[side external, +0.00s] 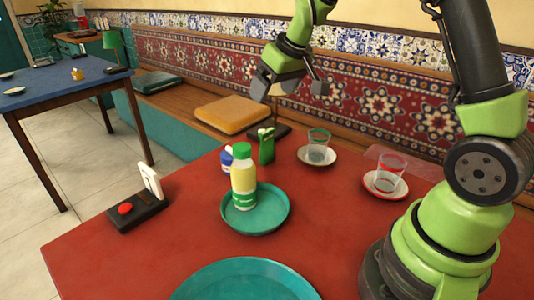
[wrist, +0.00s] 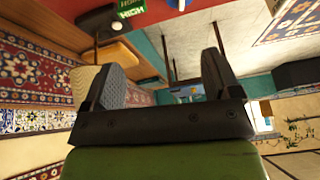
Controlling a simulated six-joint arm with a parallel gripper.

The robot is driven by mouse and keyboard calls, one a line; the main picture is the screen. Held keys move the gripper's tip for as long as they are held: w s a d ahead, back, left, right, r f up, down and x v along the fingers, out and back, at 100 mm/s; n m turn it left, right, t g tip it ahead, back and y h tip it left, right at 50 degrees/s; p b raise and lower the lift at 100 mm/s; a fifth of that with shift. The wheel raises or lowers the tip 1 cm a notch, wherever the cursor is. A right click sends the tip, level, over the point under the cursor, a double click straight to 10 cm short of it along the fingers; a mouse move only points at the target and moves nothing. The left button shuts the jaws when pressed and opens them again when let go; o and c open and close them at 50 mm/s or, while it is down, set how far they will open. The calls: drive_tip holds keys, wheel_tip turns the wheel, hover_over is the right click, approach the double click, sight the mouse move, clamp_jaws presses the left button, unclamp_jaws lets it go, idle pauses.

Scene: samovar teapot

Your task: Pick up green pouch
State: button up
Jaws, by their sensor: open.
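The green pouch (side external: 266,147) stands upright on the red table, behind a bottle with a green cap in the side view. In the wrist view a green packet with white lettering, probably the pouch (wrist: 131,8), shows at the top edge, partly cut off. My gripper (side external: 290,88) is open and empty, raised above and behind the pouch, clear of it. In the wrist view my gripper (wrist: 164,76) has its two fingers wide apart with nothing between them.
The bottle (side external: 243,178) stands on a teal plate (side external: 277,220), beside a blue-and-white container (side external: 227,160). Two glasses (side external: 318,147) (side external: 389,172) stand on saucers to the right. A black box with a red button (side external: 125,209) is at left. A dark object (side external: 282,131) lies behind the pouch.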

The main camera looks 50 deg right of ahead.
approach(268, 131)
drive_tip(key=w+f, duration=0.1)
drive_tip(key=shift+n+g, duration=0.4)
drive_tip(key=x, duration=0.5)
drive_tip(key=shift+a, duration=0.15)
drive_tip(key=shift+x, duration=3.05)
drive_tip(key=c, duration=1)
